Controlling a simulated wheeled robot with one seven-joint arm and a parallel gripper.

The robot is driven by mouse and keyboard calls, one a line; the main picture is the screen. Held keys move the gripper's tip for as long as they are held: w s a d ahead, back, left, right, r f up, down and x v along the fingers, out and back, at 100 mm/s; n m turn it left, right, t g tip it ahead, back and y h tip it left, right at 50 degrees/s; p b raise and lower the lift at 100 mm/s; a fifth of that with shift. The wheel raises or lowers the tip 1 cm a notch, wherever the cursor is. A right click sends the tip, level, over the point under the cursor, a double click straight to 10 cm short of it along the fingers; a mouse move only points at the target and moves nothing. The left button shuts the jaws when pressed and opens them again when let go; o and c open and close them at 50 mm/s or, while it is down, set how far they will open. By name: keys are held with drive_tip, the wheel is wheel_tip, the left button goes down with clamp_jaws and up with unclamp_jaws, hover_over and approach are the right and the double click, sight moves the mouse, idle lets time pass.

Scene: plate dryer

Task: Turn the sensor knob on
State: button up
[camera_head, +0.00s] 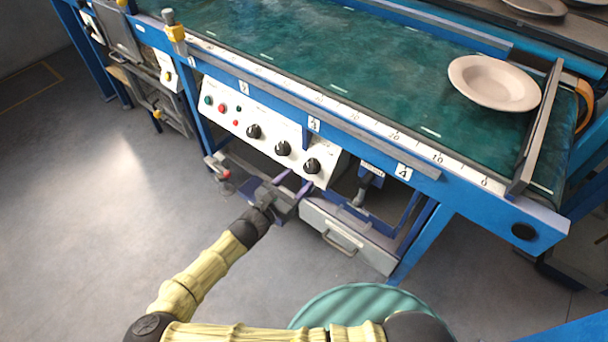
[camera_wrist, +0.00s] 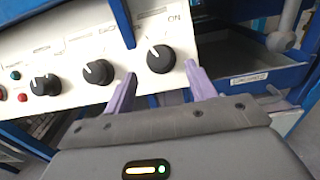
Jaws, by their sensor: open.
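A white control panel (camera_head: 262,130) on the front of the blue conveyor carries three black knobs in a row. The right knob (camera_wrist: 160,58) has "ON" printed at its upper right, and its white pointer line tilts to the upper left; it also shows in the head view (camera_head: 312,166). The middle knob (camera_wrist: 97,71) and left knob (camera_wrist: 45,84) sit further left. I cannot read which is labelled sensor. My gripper (camera_wrist: 161,70) is open and empty, its purple fingers on either side below the right knob, apparently short of it. In the head view my gripper (camera_head: 292,183) is just below the panel.
Green and red buttons (camera_head: 221,106) sit left of the knobs. A blue bracket (camera_wrist: 122,22) stands between the middle and right knobs, above them. A drawer (camera_head: 345,238) and a blue tray (camera_wrist: 262,76) lie below and right. A plate (camera_head: 494,82) rests on the green belt.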

sight(306, 169)
drive_tip(key=shift+x, duration=1.9)
drive_tip(key=c, duration=1)
drive_tip(key=shift+m+h, duration=0.3)
drive_tip(key=shift+m, duration=0.2)
drive_tip(key=m+g, duration=0.1)
drive_tip(key=m, duration=0.1)
drive_tip(key=m+g+h+p, duration=0.1)
drive_tip(key=m, duration=0.2)
drive_tip(key=m+g+h, duration=0.1)
drive_tip(key=m+g, duration=0.1)
drive_tip(key=shift+w+a+r+m+p, duration=0.2)
drive_tip(key=shift+w+a+m+p, duration=0.1)
drive_tip(key=shift+m+p, duration=0.1)
drive_tip(key=m+g, duration=0.1)
drive_tip(key=m, duration=0.2)
drive_tip(key=m+g+p, duration=0.1)
drive_tip(key=m+g, duration=0.1)
drive_tip(key=m, duration=0.1)
drive_tip(key=shift+w+a+r+m, duration=0.1)
drive_tip(key=shift+w+m, duration=0.1)
drive_tip(key=shift+m, duration=0.1)
drive_tip(key=shift+g, duration=0.3)
